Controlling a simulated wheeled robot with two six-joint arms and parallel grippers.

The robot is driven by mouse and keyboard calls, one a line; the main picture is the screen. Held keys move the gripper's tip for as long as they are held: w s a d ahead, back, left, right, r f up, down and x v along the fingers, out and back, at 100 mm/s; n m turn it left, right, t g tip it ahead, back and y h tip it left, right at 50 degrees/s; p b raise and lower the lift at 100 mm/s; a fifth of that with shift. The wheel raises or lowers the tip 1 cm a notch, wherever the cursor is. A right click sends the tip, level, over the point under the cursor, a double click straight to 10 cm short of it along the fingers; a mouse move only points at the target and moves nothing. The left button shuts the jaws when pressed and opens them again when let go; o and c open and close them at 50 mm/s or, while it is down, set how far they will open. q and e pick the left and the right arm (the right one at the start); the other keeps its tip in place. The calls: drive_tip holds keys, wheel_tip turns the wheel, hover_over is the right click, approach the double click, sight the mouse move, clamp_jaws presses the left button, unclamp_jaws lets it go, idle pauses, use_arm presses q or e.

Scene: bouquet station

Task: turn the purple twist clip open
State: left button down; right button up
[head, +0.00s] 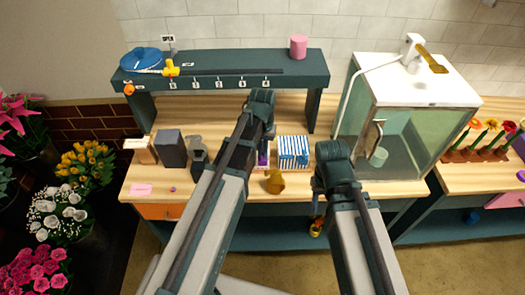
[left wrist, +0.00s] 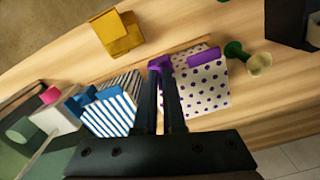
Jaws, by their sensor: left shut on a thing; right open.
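The purple twist clip (left wrist: 203,57) lies across the top of a white bag with purple dots (left wrist: 205,88). Its purple end (left wrist: 159,63) is between the fingertips of my left gripper (left wrist: 161,72), which is shut on it. In the head view a bit of purple (head: 263,157) shows just below my left gripper (head: 264,125); my arm hides most of the dotted bag. My right gripper (head: 332,165) is open and apart, to the right of the striped bag; its fingers are hardly visible.
A blue-and-white striped bag (head: 293,150) with a blue clip (left wrist: 90,97) stands close beside the dotted bag. A yellow object (head: 275,182) sits near the table's front edge. A glass cabinet (head: 410,130) is at the right, dark boxes (head: 171,149) at the left.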

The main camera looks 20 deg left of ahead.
use_arm(q)
drive_tip(key=m, duration=1.1)
drive_tip(key=shift+m, duration=1.9)
drive_tip(key=c, duration=1)
unclamp_jaws()
drive_tip(key=shift+r, duration=0.15)
